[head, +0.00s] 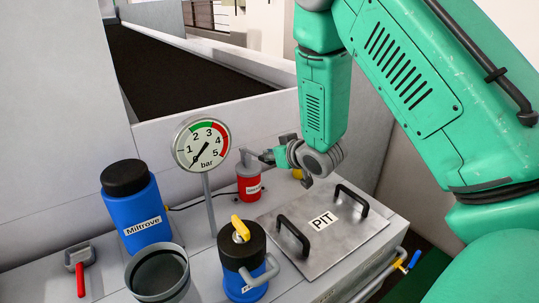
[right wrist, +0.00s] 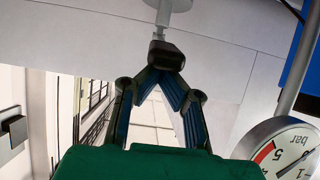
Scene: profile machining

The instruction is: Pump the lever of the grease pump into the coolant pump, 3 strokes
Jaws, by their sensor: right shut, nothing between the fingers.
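A small red can (head: 249,184) with a white label and a grey top stands at the back of the bench; it looks like the grease pump. A grey lever (head: 251,154) extends right from its top. My right gripper (head: 267,156) is shut with its tips at or very near the lever's end; I cannot tell whether they touch. No label identifies the coolant pump. My left gripper is not in view.
A gauge (head: 201,143) on a post stands left of the red can, needle pointing lower left. A blue Miltrove container (head: 139,215), a black-topped blue jug (head: 243,275), an open grey cup (head: 157,276) and a red-handled tool (head: 80,276) stand nearby. A PIT plate (head: 330,250) has two raised handles.

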